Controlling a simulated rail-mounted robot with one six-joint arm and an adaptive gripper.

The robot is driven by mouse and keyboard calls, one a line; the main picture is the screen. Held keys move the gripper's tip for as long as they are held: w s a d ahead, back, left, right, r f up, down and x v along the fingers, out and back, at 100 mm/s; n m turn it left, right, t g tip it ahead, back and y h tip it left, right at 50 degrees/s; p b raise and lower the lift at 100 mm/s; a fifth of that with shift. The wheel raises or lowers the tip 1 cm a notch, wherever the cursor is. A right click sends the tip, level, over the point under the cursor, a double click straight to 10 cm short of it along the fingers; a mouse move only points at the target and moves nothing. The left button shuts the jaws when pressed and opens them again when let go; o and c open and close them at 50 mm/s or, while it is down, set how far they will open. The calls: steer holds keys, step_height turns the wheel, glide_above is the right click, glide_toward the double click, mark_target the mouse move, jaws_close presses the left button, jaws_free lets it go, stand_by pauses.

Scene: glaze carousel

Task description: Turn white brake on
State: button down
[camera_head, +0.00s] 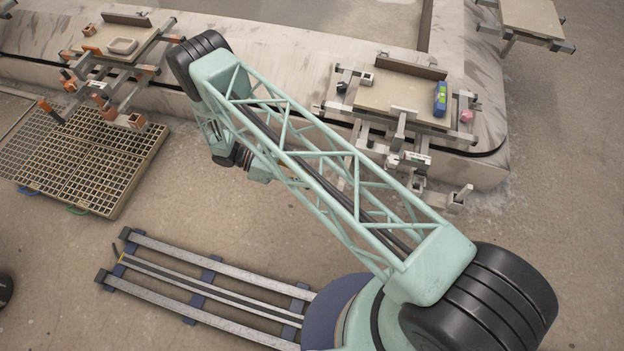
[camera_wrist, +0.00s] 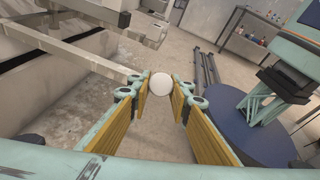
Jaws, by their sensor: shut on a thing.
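A round white knob (camera_wrist: 159,84) sits between the fingertips of my gripper (camera_wrist: 160,88) in the wrist view. The gripper's yellow-lined fingers are shut on it, one on each side. I take the knob to be the white brake's handle; the lever below it is hidden by the fingers. In the head view my gripper and the knob do not show clearly, as my arm covers that area. The station with white-grey fittings (camera_head: 412,158) stands at the right on the carousel. I cannot tell the brake's position.
The pale carousel (camera_head: 275,50) runs across the back. The right station carries a board (camera_head: 400,95) with a blue-green level (camera_head: 440,98). An orange-fitted station (camera_head: 110,47) stands at the left, above a floor grating (camera_head: 90,155). A shelf (camera_wrist: 255,35) stands far off in the wrist view.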

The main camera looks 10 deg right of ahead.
steer(key=c, duration=2.4)
jaws_free()
steer(key=shift+a, duration=0.15)
steer(key=v, duration=1.1)
steer(key=shift+w+a+r, duration=0.15)
steer(key=shift+a+r, duration=0.05)
steer(key=shift+a, duration=0.15)
